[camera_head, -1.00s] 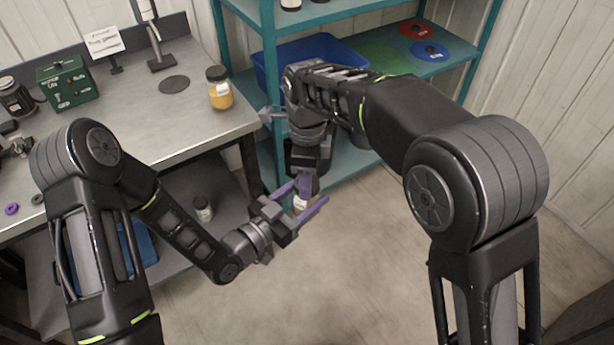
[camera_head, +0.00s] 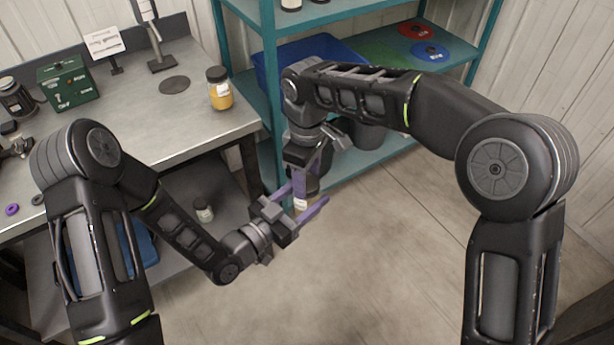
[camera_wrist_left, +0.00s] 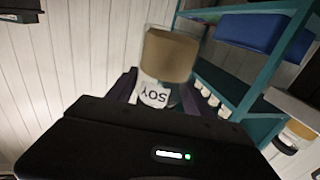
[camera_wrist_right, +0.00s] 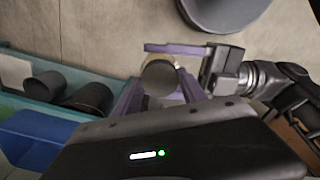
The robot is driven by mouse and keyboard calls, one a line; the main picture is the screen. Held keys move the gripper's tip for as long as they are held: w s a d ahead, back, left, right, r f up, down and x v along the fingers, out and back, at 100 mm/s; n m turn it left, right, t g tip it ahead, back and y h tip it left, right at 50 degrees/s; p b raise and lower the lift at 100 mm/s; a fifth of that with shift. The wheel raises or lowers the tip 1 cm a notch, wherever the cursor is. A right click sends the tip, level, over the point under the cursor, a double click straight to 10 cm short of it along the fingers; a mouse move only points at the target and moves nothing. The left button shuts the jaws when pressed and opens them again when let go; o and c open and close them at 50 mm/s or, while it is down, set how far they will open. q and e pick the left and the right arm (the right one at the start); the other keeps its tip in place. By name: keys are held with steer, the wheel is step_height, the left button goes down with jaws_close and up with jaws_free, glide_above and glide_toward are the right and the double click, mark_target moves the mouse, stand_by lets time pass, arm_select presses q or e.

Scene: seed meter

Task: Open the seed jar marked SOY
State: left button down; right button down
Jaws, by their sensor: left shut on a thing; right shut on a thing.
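The SOY jar is clear with tan contents. In the left wrist view the SOY jar (camera_wrist_left: 168,58) stands between my left fingers, its white label (camera_wrist_left: 154,93) reading upside down. My left gripper (camera_head: 307,212) is shut on it, above the floor in front of the shelf. My right gripper (camera_head: 306,180) comes down from above, shut on the jar's dark round lid, and hides the top in the head view. In the right wrist view the lid (camera_wrist_right: 160,78) lies between my right fingers, with the jar's tan edge just beyond. I cannot tell whether lid and jar are apart.
A yellow-filled jar (camera_head: 219,90) stands near the right edge of the workbench (camera_head: 190,125). A green box (camera_head: 68,82) stands at its back. The teal shelf (camera_head: 440,66) holds a blue bin (camera_head: 290,62) and coloured discs. The floor at the right is clear.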

steer(key=n, duration=0.5)
steer(key=shift+n, duration=0.4)
steer(key=n, duration=0.4)
steer(key=shift+r, duration=0.15)
steer(key=shift+r, duration=0.95)
steer(key=shift+r, duration=0.15)
steer(key=shift+r, duration=1.85)
